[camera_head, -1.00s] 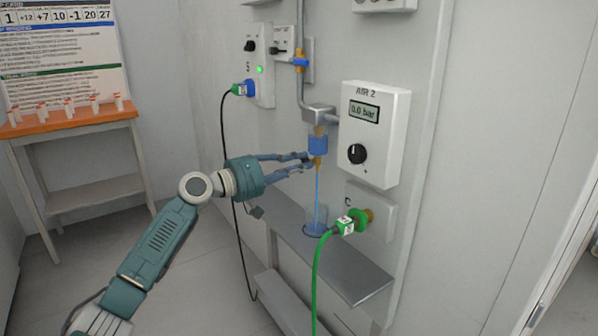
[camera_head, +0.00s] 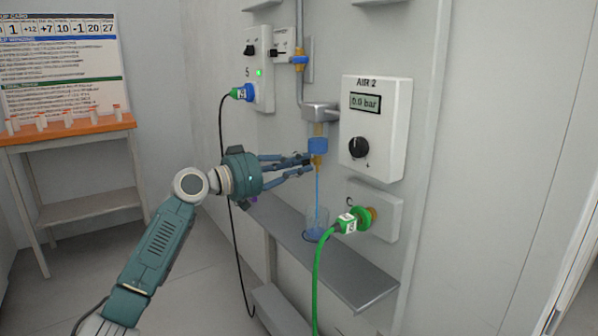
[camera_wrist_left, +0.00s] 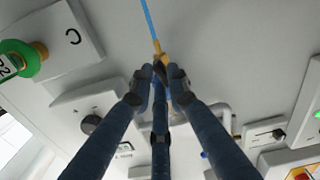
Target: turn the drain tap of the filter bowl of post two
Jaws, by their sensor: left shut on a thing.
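The filter bowl (camera_head: 318,146) is blue and hangs under a grey block on the pipe. My left gripper (camera_head: 308,163) reaches in from the left and is shut on the drain tap. In the left wrist view the fingers (camera_wrist_left: 163,78) close around the brass tap (camera_wrist_left: 160,58), which they partly hide. My right gripper is not in view.
The AIR 2 box (camera_head: 375,128) reads 0.0 bar and stands close to the right of the bowl. A grey shelf (camera_head: 345,275) holds the cup. A green hose plug (camera_head: 355,220) sits below the box. A black cable (camera_head: 222,130) hangs behind my gripper.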

